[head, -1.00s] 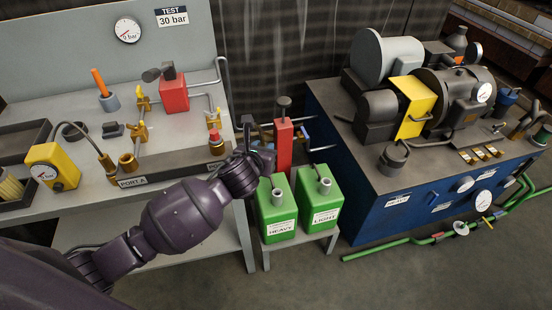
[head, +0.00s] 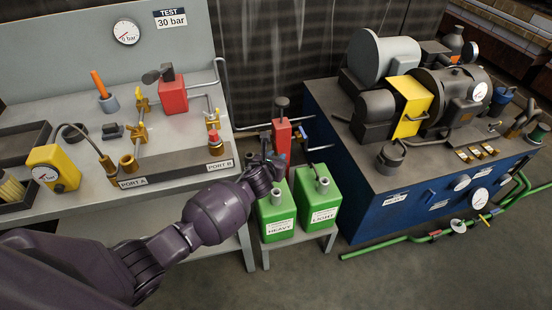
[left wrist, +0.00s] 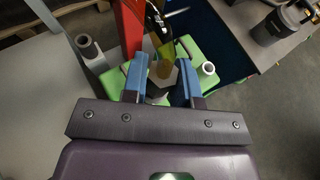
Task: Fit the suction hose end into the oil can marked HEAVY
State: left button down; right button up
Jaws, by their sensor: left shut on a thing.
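The green oil can marked HEAVY (head: 275,215) stands on a low stand with a grey spout on top. The green can marked LIGHT (head: 321,203) stands to its right; its spout also shows in the left wrist view (left wrist: 208,68). My left gripper (head: 276,166) is above the back of the HEAVY can. In the left wrist view its blue fingers (left wrist: 162,78) are shut on the brass-coloured hose end (left wrist: 166,68), with a dark hose rising from it. A grey surface shows below the hose end; I cannot tell whether the end touches the HEAVY spout. My right gripper is out of view.
A red hand pump (head: 282,138) stands close behind the cans. The grey test bench (head: 60,222) is to the left. The blue power unit (head: 390,215) is to the right, with green pipe (head: 385,245) along the floor.

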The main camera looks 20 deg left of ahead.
pick_arm(q)
jog(key=shift+r, duration=0.15)
notch_tip(320, 180, down, 2)
jog(key=shift+s+f+b, duration=0.1)
jog(key=shift+s+b, duration=0.05)
jog(key=shift+b, duration=0.2)
jog(key=shift+f+b, duration=0.85)
jog(key=shift+f, duration=0.4)
jog(key=shift+f+b, duration=0.35)
jog(key=shift+f, duration=0.25)
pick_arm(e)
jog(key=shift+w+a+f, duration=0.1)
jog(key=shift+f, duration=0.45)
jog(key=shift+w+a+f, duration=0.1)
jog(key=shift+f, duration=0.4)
pick_arm(q)
jog(key=shift+f, duration=0.1)
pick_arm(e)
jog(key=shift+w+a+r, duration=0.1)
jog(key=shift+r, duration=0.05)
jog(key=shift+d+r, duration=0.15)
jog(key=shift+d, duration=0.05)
